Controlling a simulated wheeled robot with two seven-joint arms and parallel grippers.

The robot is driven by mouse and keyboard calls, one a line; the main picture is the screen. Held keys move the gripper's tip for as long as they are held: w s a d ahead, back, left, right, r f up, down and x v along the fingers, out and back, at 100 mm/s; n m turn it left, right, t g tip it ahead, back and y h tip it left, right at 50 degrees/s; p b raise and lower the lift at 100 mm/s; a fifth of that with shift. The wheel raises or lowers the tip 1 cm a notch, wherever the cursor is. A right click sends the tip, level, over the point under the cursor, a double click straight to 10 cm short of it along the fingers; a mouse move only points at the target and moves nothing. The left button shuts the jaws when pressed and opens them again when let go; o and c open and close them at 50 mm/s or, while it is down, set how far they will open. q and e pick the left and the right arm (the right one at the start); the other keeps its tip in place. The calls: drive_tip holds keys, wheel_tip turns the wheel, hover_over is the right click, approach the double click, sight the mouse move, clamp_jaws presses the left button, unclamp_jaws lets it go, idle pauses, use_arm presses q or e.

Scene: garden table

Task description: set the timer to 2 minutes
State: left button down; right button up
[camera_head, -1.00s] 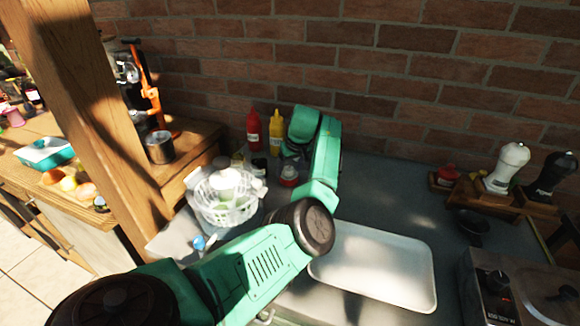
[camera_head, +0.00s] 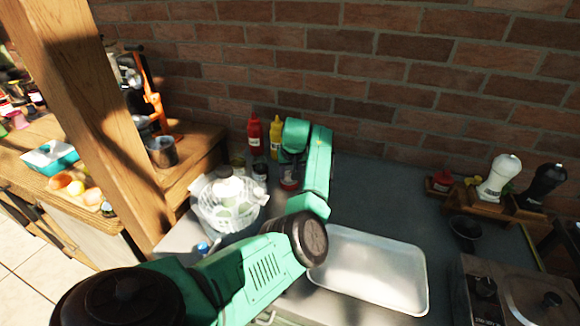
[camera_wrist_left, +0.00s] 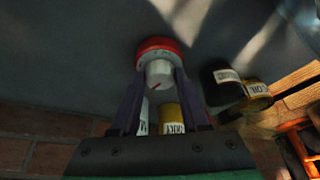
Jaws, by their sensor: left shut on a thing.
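The timer (camera_head: 289,184) is a small round red thing on the grey counter near the wall in the camera head view, partly hidden by my left arm. In the left wrist view the timer's red rim (camera_wrist_left: 158,44) surrounds a white knob (camera_wrist_left: 159,70) with a small red mark. My left gripper (camera_wrist_left: 159,76) is shut on the knob, with one dark finger on each side of it. In the camera head view the left gripper is mostly hidden behind its own arm. The numbers on the timer cannot be read. My right gripper is in neither view.
A red bottle (camera_head: 255,134) and a yellow bottle (camera_head: 276,136) stand behind the timer by the brick wall. A white basket (camera_head: 226,207) is to its left. A pale tray (camera_head: 372,272) lies to the right. Dark-lidded jars (camera_wrist_left: 222,84) stand close to the gripper.

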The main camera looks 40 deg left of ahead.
use_arm(q)
drive_tip(key=m+p, duration=0.2)
drive_tip(key=p, duration=0.1)
drive_tip(key=shift+s+a+r+t+h, duration=0.1)
drive_tip(key=shift+r+t+h, duration=0.2)
drive_tip(key=shift+r, duration=0.05)
drive_tip(key=shift+f+m+t+h+p, duration=0.25)
drive_tip(key=shift+m+t+h+p, duration=0.05)
drive_tip(key=shift+m+p, duration=1)
drive_tip(key=shift+c, duration=2)
unclamp_jaws()
drive_tip(key=b+v, duration=0.2)
drive_tip(key=v, duration=1.2)
drive_tip(key=shift+s+r, duration=0.15)
drive_tip(key=shift+r, duration=0.1)
